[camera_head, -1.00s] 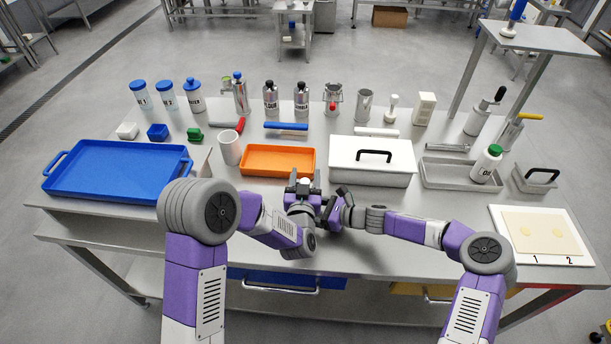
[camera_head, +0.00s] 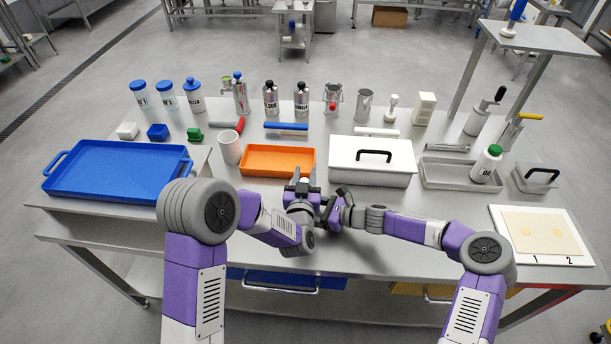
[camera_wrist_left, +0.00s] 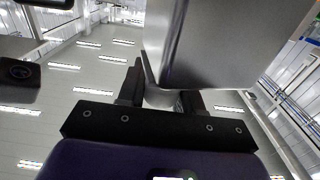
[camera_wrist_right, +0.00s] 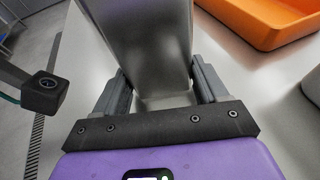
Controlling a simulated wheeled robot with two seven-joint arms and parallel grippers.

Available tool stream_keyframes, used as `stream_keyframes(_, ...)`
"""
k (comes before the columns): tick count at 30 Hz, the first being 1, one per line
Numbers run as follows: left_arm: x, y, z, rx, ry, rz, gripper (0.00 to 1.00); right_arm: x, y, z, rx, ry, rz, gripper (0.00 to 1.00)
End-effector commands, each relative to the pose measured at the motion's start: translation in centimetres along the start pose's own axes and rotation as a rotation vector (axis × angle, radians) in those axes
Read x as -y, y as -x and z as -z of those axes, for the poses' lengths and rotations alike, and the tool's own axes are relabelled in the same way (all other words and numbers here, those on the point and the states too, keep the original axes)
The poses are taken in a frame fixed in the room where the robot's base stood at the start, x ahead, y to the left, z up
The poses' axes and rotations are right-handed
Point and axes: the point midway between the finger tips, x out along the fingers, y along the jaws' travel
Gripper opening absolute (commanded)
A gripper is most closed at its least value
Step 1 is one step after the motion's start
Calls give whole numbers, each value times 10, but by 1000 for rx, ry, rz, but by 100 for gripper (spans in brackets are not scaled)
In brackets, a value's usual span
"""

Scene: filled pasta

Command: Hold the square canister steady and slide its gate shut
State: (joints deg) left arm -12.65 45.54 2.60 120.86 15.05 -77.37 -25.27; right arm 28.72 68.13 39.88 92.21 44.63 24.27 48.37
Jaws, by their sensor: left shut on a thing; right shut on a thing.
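The square canister is a plain grey metal box. It fills the upper middle of the right wrist view (camera_wrist_right: 150,45), with my right gripper (camera_wrist_right: 165,95) shut on its sides. In the left wrist view the canister (camera_wrist_left: 215,45) looms above my left gripper (camera_wrist_left: 162,98), whose fingers are shut on a small pale part at its edge, seemingly the gate (camera_wrist_left: 160,98). How far the gate stands open is hidden. In the head view my left gripper (camera_head: 303,188) and right gripper (camera_head: 334,206) meet above the table's front; they mostly hide the canister there.
An orange tray (camera_head: 246,168) and a white lidded box (camera_head: 340,172) stand just behind the grippers. A blue tray (camera_head: 110,190) is at left, a grey tray (camera_head: 430,185) at right. Bottles and tools line the back. The table front (camera_head: 400,255) is clear.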

Motion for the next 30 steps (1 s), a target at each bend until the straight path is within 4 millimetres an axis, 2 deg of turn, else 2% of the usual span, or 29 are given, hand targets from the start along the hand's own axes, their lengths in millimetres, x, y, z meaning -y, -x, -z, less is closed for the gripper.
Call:
stream_keyframes(6, 30, -7, 0, -1, -1, 8, 0, 0, 0, -1, 2, 0, 0, 48)
stream_keyframes(13, 32, -7, 0, -1, -3, 9, 0, 0, 1, 0, 1, -1, 0, 48)
stream_keyframes(14, 32, -7, 0, -1, -3, 9, 36, 0, 1, 0, 1, -1, 1, 48)
stream_keyframes(18, 32, -7, 0, -1, -3, 9, 57, 1, 1, 0, 1, -1, 1, 48)
stream_keyframes(26, 30, -6, 0, 0, -2, 6, 57, 0, 1, 0, 0, 0, 1, 48)
stream_keyframes(30, 29, 1, -1, 2, -1, 4, 57, 0, 0, 0, 0, 0, 1, 48)
